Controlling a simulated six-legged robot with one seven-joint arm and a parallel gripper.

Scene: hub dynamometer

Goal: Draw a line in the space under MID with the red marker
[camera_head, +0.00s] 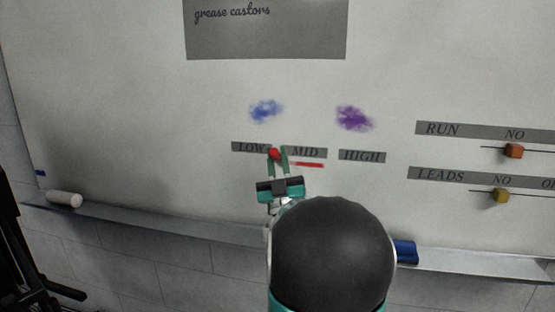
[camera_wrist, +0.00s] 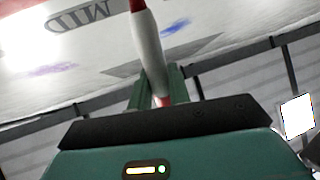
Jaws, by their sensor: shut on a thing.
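The whiteboard (camera_head: 130,110) carries grey labels LOW (camera_head: 249,147), MID (camera_head: 304,152) and HIGH (camera_head: 362,156). A short red line (camera_head: 310,165) lies just under MID. My gripper (camera_head: 279,160) is in front of the board between LOW and MID, left of that line. It is shut on the red marker, whose red end (camera_head: 274,154) shows between the fingers. In the wrist view the marker (camera_wrist: 148,48) has a white body with red ends and stands between the green fingers. MID (camera_wrist: 82,17) appears upside down there. Whether the marker touches the board is unclear.
Blue (camera_head: 266,111) and purple (camera_head: 353,118) smudges are above the labels. A ledge (camera_head: 170,224) runs below, with a white cylinder (camera_head: 64,199) at left and a blue object (camera_head: 405,251) at right. RUN (camera_head: 443,129) and LEADS (camera_head: 442,174) sliders are at right.

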